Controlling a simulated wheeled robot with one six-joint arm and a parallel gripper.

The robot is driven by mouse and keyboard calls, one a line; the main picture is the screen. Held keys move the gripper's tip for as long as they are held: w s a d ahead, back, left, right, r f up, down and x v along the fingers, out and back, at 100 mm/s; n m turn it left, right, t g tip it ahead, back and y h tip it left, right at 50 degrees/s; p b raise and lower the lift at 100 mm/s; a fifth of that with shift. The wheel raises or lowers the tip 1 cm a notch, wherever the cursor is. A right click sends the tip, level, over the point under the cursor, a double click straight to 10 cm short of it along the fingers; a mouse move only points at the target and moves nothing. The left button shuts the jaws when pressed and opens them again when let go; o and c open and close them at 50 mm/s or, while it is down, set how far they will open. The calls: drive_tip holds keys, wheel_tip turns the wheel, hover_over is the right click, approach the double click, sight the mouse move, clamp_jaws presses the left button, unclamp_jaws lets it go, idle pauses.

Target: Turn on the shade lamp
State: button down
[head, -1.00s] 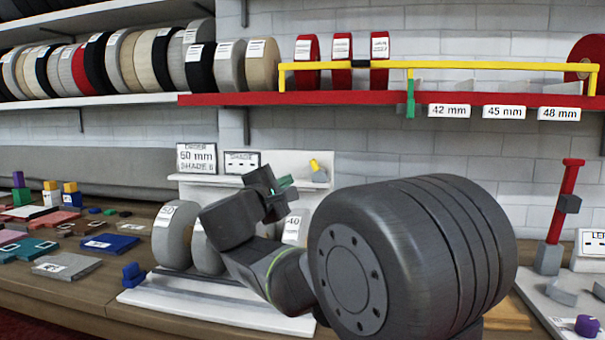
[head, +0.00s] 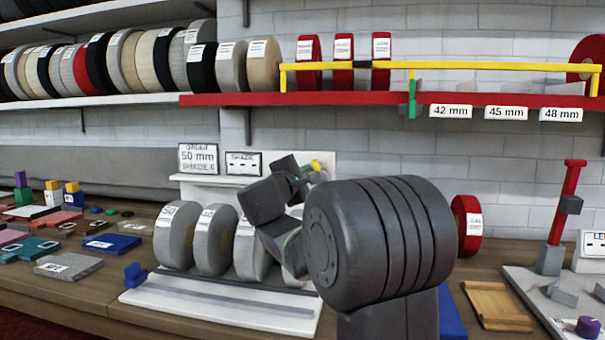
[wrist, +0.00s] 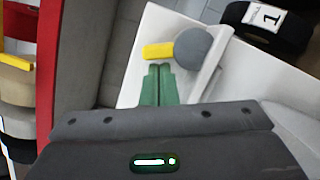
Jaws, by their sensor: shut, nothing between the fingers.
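A small yellow bar (wrist: 158,51) with a round grey knob (wrist: 191,48) sits on a white ledge in the wrist view. The yellow piece also shows at the end of the white backboard in the head view (head: 316,164). My gripper (wrist: 158,72) has its green fingers shut together with nothing between them. The fingertips are right at the yellow bar; I cannot tell whether they touch it. In the head view, my gripper (head: 302,178) partly hides the knob. A sign reading SHADE (head: 243,163) stands left of it. No lit lamp is clearly visible.
Grey rolls (head: 215,240) stand in a white rack (head: 220,305) below my gripper. A red roll (head: 467,225) stands behind my arm on the right. A red shelf (head: 330,99) with a yellow rail (head: 350,65) runs above. A black roll (wrist: 265,28) is near the ledge.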

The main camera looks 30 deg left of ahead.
drive_tip(key=shift+d+r+m+b, duration=0.2)
drive_tip(key=shift+r+m+b, duration=0.15)
drive_tip(key=shift+m+b, duration=0.65)
drive_tip(key=shift+d+r+m+g+h+b, duration=0.2)
drive_tip(key=shift+m+g+h+b, duration=0.25)
drive_tip(key=shift+m, duration=0.55)
drive_tip(key=m+b, duration=0.1)
drive_tip(key=m, duration=0.1)
drive_tip(key=d+r+m+g, duration=0.1)
drive_tip(key=shift+w+d+m+y+b, duration=0.15)
drive_tip(key=shift+w+m+y+b, duration=0.1)
drive_tip(key=shift+m+b, duration=0.15)
drive_tip(key=shift+s, duration=0.15)
